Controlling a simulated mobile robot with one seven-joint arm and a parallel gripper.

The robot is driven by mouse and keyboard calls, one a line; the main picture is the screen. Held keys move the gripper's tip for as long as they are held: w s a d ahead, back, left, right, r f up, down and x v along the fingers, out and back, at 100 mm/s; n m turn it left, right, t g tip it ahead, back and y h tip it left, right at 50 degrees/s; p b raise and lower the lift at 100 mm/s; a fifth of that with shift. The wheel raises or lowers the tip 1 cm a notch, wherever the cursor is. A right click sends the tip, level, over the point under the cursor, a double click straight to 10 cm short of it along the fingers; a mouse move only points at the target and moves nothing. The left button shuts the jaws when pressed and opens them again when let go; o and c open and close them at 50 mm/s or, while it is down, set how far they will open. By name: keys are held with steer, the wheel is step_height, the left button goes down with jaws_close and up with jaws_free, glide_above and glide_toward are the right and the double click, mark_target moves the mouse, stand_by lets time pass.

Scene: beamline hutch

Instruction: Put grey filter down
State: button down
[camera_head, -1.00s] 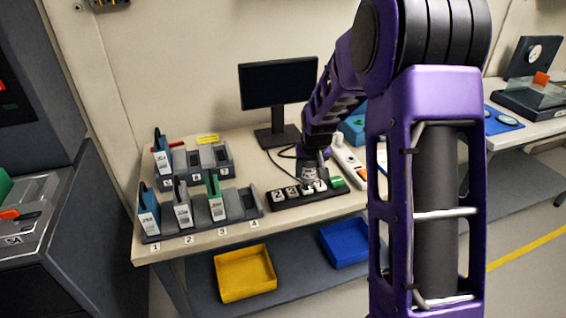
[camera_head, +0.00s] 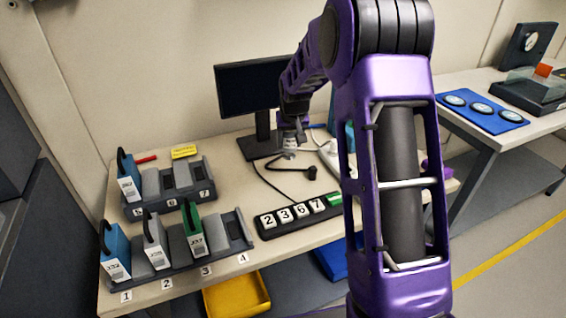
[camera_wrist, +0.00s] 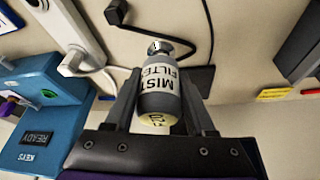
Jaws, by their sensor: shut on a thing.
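The grey filter (camera_wrist: 160,92) is a small canister with a grey body, a white label reading "MIST FILTER", a metal neck and a pale yellow end. My gripper (camera_wrist: 158,88) is shut on it, one finger on each side, in the wrist view. In the head view my gripper (camera_head: 290,148) is over the table, in front of the monitor's base. The filter (camera_head: 290,141) is small there and partly hidden by the gripper. I cannot tell how far it is above the tabletop.
A black block with number tiles (camera_head: 296,214) lies at the table's front. Racks with upright cartridges (camera_head: 185,245) fill the left side. A monitor (camera_head: 250,85) stands behind. A black cable (camera_head: 265,178) crosses the tabletop. A blue keys box (camera_wrist: 50,80) shows in the wrist view.

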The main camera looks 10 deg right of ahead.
mark_target(290, 157)
steer(key=shift+f+b, duration=0.35)
steer(key=shift+f, duration=3.05)
steer(key=shift+f, duration=0.1)
steer(key=shift+f, duration=0.15)
steer(key=shift+c, duration=1.3)
jaws_free()
steer(key=shift+r, duration=0.2)
